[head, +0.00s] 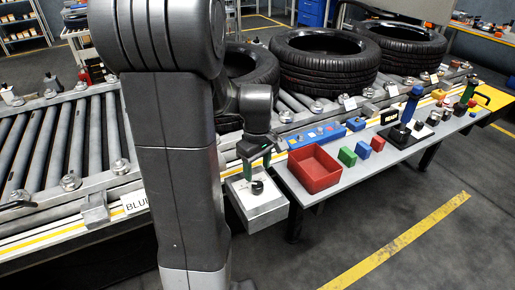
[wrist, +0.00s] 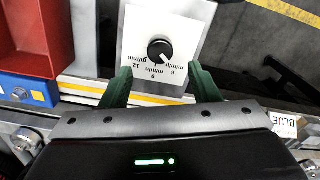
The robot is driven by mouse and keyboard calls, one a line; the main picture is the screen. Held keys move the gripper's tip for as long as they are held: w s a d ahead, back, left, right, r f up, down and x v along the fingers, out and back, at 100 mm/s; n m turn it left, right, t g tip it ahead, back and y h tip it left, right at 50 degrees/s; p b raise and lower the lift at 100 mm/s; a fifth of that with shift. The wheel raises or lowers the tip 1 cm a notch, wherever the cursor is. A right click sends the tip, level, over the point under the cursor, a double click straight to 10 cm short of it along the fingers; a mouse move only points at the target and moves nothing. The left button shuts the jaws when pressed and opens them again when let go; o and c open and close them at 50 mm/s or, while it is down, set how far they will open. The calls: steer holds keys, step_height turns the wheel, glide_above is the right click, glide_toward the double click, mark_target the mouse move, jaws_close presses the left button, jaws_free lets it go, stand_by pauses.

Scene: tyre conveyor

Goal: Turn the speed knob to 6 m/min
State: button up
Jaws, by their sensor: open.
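The speed knob (wrist: 160,50) is round and black with a white pointer line, on a light grey box (wrist: 200,20). In the wrist view the dial print is upside down, with 12, 9 and 6 below the knob. The pointer slants to the lower right, toward the side of the 6; its exact reading is too small to tell. My gripper (wrist: 162,75) is open, its two green fingers apart on either side below the knob, not touching it. In the head view my gripper (head: 256,164) is just above the knob (head: 258,187) on the box (head: 262,212).
A red bin (head: 313,169) stands on the grey side table (head: 350,180), with green, blue and red blocks beside it. A blue button strip (head: 317,135) lies behind. Tyres (head: 316,60) sit on the roller conveyor (head: 60,145). The floor in front is clear.

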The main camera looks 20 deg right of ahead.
mark_target(258, 184)
step_height(258, 184, up, 8)
steer(key=shift+f, duration=0.2)
stand_by(0.4)
step_height(258, 184, down, 14)
steer(key=shift+r, duration=0.1)
stand_by(0.5)
